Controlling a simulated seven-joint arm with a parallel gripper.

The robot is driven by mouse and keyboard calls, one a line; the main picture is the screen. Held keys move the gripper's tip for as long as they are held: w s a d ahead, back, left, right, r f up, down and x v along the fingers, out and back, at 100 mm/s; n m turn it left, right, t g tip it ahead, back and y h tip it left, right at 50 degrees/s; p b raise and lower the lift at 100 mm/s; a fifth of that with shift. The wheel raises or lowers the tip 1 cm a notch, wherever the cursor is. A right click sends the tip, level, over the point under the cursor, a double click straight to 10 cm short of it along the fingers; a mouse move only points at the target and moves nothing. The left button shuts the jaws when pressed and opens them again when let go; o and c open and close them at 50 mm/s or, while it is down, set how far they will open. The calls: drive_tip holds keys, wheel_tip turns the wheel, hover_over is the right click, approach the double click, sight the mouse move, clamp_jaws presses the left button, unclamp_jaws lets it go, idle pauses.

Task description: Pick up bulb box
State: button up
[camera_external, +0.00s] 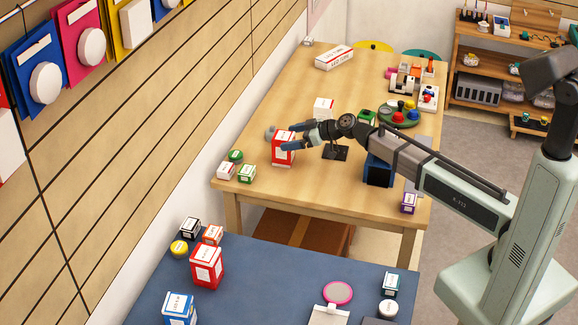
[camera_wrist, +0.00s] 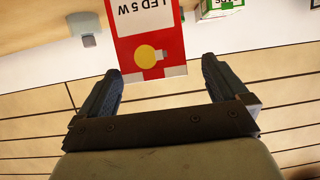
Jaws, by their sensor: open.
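The bulb box (camera_external: 284,151) is a red and white box standing on the wooden table near its left end. In the wrist view the box (camera_wrist: 148,42) reads "LED 5 W" and shows a yellow bulb picture. My gripper (camera_external: 281,139) is open at the box in the external view. In the wrist view my gripper's two dark fingers (camera_wrist: 160,78) lie on either side of the box's near end, with gaps visible between fingers and box. I cannot tell how deep the box sits between them.
A dark blue bin (camera_external: 377,170) is to the right. Another red box (camera_external: 207,266) stands on the blue table (camera_external: 270,275).

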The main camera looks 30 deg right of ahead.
sight(279, 138)
drive_tip(key=shift+w+r+x, duration=0.1)
drive_tip(key=shift+x, duration=1.25)
drive_tip(key=shift+w+r+x, duration=0.1)
drive_tip(key=shift+x, duration=1.3)
drive_tip(key=shift+d, duration=0.15)
drive_tip(key=shift+c, duration=0.3)
drive_tip(key=c, duration=1)
drive_tip(key=shift+r, duration=0.15)
wheel_tip(279, 138, up, 10)
drive_tip(key=shift+f, duration=0.1)
